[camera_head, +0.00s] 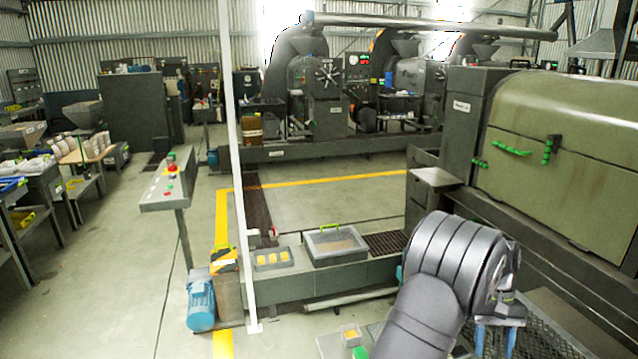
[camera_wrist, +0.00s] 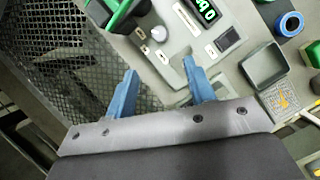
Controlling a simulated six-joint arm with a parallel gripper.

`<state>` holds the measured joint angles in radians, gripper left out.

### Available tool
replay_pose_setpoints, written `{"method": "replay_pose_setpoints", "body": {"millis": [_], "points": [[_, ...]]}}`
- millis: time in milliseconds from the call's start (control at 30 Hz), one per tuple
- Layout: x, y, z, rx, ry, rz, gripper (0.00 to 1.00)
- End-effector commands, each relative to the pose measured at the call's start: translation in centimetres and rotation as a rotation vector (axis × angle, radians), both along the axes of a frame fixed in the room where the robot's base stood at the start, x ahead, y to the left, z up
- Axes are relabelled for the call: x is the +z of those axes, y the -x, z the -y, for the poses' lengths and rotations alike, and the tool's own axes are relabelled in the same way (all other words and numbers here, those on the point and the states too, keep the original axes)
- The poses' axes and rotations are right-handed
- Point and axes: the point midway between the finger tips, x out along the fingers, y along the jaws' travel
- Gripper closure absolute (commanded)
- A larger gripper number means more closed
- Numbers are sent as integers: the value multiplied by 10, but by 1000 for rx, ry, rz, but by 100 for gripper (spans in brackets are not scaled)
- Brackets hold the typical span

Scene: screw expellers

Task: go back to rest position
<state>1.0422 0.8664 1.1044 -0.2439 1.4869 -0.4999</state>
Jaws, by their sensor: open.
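My gripper (camera_head: 496,342) shows in the head view at the lower right, at the end of my bent grey arm, with its blue fingers pointing down. In the wrist view my gripper (camera_wrist: 160,68) has its two blue fingers apart with nothing between them. Past the fingertips lie a grey panel (camera_wrist: 172,62) with a digital display (camera_wrist: 205,10) and a dark mesh (camera_wrist: 60,55) on the left. I cannot tell the exact height of the fingers above these.
A green handle (camera_wrist: 122,14) is near the left finger's far side. A square grey cup (camera_wrist: 264,64) and a blue-ringed part (camera_wrist: 290,24) are at the right. In the head view, a large olive machine (camera_head: 570,150) stands behind my arm and a white post (camera_head: 235,180) stands left.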

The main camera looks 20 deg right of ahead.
Motion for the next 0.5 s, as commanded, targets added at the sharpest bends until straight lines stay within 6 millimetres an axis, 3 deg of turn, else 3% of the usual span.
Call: {"method": "replay_pose_setpoints", "body": {"millis": [200, 500], "points": [[40, -16, 6, 1, 1, 1, 50], [-24, 9, -4, 0, -4, -3, 50]]}}
